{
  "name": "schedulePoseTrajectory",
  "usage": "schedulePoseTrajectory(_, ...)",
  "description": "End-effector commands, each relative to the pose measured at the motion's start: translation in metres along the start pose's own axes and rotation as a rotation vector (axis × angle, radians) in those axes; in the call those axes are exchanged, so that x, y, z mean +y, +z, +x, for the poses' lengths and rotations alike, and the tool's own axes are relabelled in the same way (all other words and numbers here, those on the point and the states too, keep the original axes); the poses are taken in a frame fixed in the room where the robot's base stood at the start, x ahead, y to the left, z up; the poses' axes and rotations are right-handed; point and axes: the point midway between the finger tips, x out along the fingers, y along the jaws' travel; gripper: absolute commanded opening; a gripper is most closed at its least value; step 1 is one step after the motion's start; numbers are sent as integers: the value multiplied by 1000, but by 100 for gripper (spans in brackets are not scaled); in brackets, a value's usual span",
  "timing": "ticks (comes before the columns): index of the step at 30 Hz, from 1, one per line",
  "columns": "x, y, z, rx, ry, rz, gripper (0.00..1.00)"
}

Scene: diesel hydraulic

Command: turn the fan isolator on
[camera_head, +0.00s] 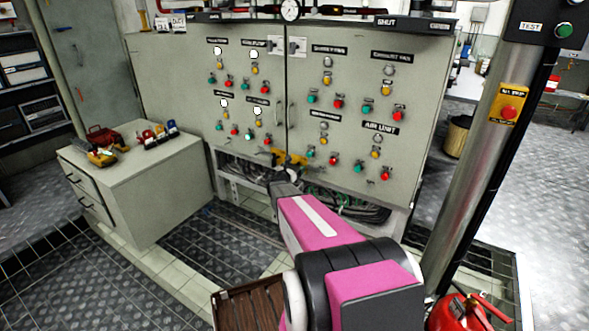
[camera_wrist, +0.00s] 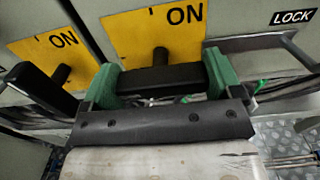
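Two yellow plates marked ON show in the wrist view, a left one (camera_wrist: 30,42) and a right one (camera_wrist: 135,28). Each has a dark peg and a black handle, the left handle (camera_wrist: 40,92) and the right handle (camera_wrist: 160,78). I cannot read which one is the fan isolator. My gripper (camera_wrist: 160,84) has its green fingers apart, one at each end of the right handle. No clear gap shows, but I cannot tell whether they press on it. In the head view my gripper (camera_head: 283,175) is low at the grey cabinet, beside small yellow plates (camera_head: 290,159).
The grey cabinet (camera_head: 345,150) carries several buttons and lamps above my gripper. Loose cables (camera_head: 345,205) hang below. A LOCK label (camera_wrist: 292,17) and a metal bar are right of the handle. A drawer unit (camera_head: 140,195) stands left; a steel post (camera_head: 480,150) and red extinguisher (camera_head: 465,315) stand right.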

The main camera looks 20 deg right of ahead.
Motion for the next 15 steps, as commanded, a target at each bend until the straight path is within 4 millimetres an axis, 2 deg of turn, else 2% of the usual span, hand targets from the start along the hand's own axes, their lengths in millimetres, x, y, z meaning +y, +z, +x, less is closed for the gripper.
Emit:
schedulePoseTrajectory(8, 0, 0, 0, 0, -1, 54, 61)
schedulePoseTrajectory(15, -1, 0, 0, 0, -1, 209, 61)
